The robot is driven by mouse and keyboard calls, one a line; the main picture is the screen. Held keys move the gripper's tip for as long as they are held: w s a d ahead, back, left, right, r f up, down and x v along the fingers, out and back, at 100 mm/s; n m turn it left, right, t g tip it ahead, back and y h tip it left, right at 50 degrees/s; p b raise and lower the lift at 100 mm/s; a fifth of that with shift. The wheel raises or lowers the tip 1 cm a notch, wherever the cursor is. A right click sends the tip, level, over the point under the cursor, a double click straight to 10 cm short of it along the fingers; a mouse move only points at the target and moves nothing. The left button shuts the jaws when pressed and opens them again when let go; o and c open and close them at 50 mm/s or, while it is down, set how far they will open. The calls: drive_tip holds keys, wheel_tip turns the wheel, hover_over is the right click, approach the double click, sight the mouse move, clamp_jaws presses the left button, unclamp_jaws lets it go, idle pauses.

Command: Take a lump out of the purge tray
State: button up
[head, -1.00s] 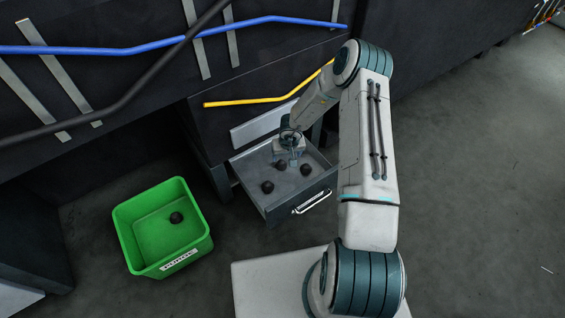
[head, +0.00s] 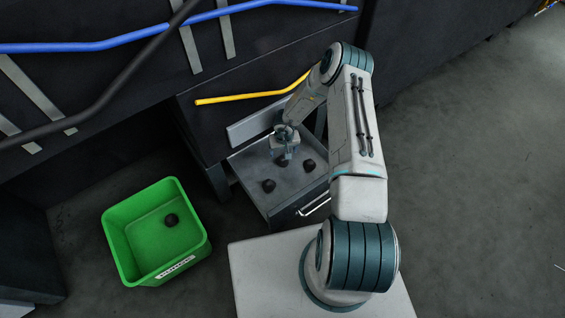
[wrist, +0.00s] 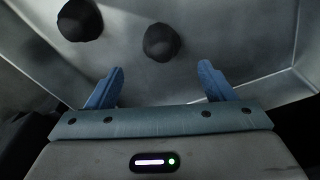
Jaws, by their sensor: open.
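The purge tray (head: 250,185) is an open grey drawer in the head view. Three dark round lumps lie in it: one near the front left (head: 268,186), one at the right (head: 308,166), and one (head: 281,161) partly hidden by my gripper. My gripper (head: 284,159) is over the tray, open and empty. In the wrist view its blue fingers (wrist: 158,75) are spread. One lump (wrist: 161,41) lies just beyond the fingertips, in line with the gap between them. Another lump (wrist: 80,20) is farther off to the upper left.
A green bin (head: 125,250) with a white label stands on the floor left of the tray and holds one dark lump (head: 171,220). A yellow pipe (head: 245,98) runs above the tray. Blue (head: 120,43) and black hoses cross the dark gantry.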

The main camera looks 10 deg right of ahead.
sight(283, 159)
drive_tip(key=shift+w+a+f+b, duration=0.1)
drive_tip(key=shift+f+b, duration=0.7)
drive_tip(key=shift+f, duration=0.95)
drive_tip(key=shift+a+f+b, duration=0.1)
drive_tip(key=shift+f+b, duration=0.65)
drive_tip(key=shift+f, duration=1)
drive_tip(key=shift+r, duration=0.1)
drive_tip(key=c, duration=1.1)
